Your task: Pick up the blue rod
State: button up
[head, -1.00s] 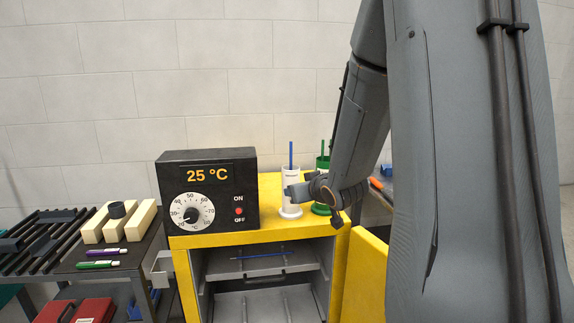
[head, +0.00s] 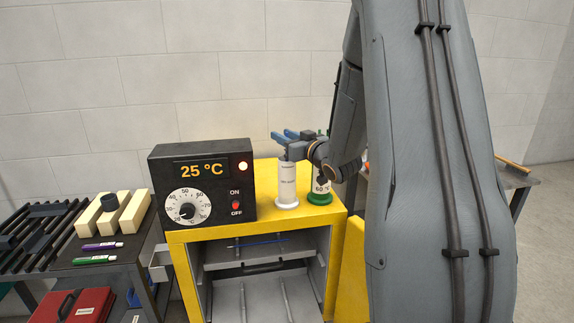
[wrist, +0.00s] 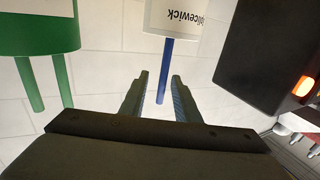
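A blue rod (wrist: 165,70) stands upright in a white canister (head: 287,185) on top of the yellow cabinet. In the wrist view the white canister (wrist: 178,15) appears upside down at the top, with the rod hanging from it. My gripper (wrist: 159,78) is open, its fingers on either side of the rod, with gaps showing. In the head view my gripper (head: 285,137) is just above the canister, and its blue-grey fingers hide most of the rod. A second blue rod (head: 257,243) lies in the cabinet's open compartment.
A green canister (head: 320,197) marked 60 °C stands right of the white one; its green rods (wrist: 62,80) show in the wrist view. A black control box (head: 203,185) reading 25 °C stands left, its red light lit. A side table (head: 140,245) holds cream blocks and pens.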

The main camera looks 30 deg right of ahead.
jog(key=shift+w+a, duration=0.2)
jog(key=shift+w, duration=0.95)
grip_shut()
jog(key=shift+r, duration=0.1)
notch_tip(320, 180, up, 38)
jog(key=p, duration=1.1)
